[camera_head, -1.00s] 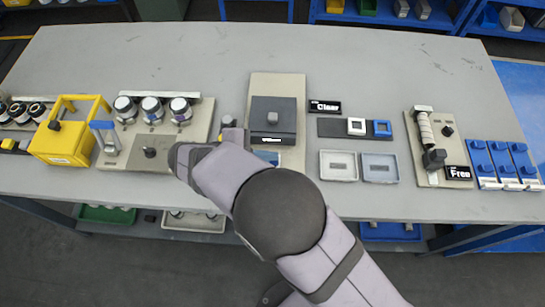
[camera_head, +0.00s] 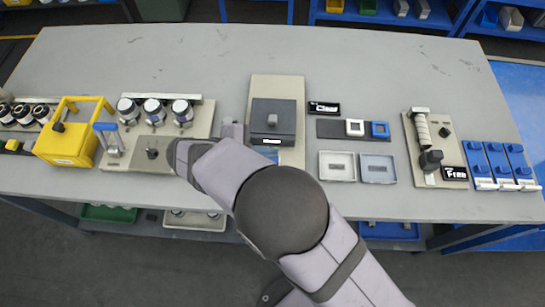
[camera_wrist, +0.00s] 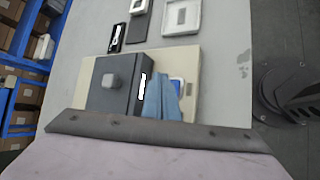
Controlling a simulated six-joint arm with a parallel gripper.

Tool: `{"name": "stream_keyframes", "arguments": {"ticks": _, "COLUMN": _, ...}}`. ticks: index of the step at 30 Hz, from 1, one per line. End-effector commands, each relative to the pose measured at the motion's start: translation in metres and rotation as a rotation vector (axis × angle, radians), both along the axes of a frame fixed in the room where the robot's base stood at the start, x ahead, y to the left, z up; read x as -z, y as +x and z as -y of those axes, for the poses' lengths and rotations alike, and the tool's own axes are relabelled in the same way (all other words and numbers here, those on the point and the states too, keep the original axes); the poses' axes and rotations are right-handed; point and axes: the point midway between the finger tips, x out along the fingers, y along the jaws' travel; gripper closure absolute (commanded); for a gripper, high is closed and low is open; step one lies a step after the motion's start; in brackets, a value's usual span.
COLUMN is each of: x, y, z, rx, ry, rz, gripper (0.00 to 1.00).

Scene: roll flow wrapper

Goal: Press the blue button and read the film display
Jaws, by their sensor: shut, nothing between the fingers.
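The wrapper machine, a dark grey box (camera_head: 273,120) with a knob on a beige base, stands mid-table. It carries a small white-lit strip (camera_wrist: 142,86), which I cannot read. A blue patch with a pale border (camera_wrist: 178,86) lies beside the strip; I cannot tell whether it is a button or a screen. A blue square (camera_head: 380,129) also sits beside a white one on a dark bar. A black display (camera_head: 323,108) seems to read "Clear". My gripper (camera_wrist: 157,76) is shut and empty over the machine, between the strip and the blue patch. In the head view my arm partly covers the machine's front.
Two shallow trays (camera_head: 338,166) lie right of the machine. A roll stand (camera_head: 424,135) with a black display (camera_head: 455,173), apparently "Free", is further right, then blue blocks (camera_head: 500,160). A yellow carrier (camera_head: 68,140) and jars (camera_head: 155,112) stand left. The table's back is clear.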

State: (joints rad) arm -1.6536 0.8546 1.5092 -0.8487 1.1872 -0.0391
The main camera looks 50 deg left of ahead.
Motion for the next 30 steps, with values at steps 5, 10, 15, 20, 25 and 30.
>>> {"name": "stream_keyframes", "arguments": {"ticks": 5, "x": -0.020, "y": 0.000, "z": 0.000, "rx": 0.000, "ry": 0.000, "rz": 0.000, "gripper": 1.00}}
{"name": "stream_keyframes", "arguments": {"ticks": 10, "x": -0.035, "y": 0.000, "z": 0.000, "rx": 0.001, "ry": 0.001, "rz": 0.000, "gripper": 1.00}}
{"name": "stream_keyframes", "arguments": {"ticks": 15, "x": -0.040, "y": 0.000, "z": 0.000, "rx": 0.001, "ry": 0.000, "rz": 0.001, "gripper": 1.00}}
{"name": "stream_keyframes", "arguments": {"ticks": 20, "x": -0.039, "y": 0.000, "z": 0.000, "rx": 0.001, "ry": 0.000, "rz": 0.001, "gripper": 1.00}}
{"name": "stream_keyframes", "arguments": {"ticks": 25, "x": -0.039, "y": 0.000, "z": 0.000, "rx": 0.000, "ry": 0.000, "rz": 0.000, "gripper": 1.00}}
{"name": "stream_keyframes", "arguments": {"ticks": 30, "x": -0.039, "y": 0.004, "z": 0.003, "rx": 0.014, "ry": 0.002, "rz": -0.005, "gripper": 1.00}}
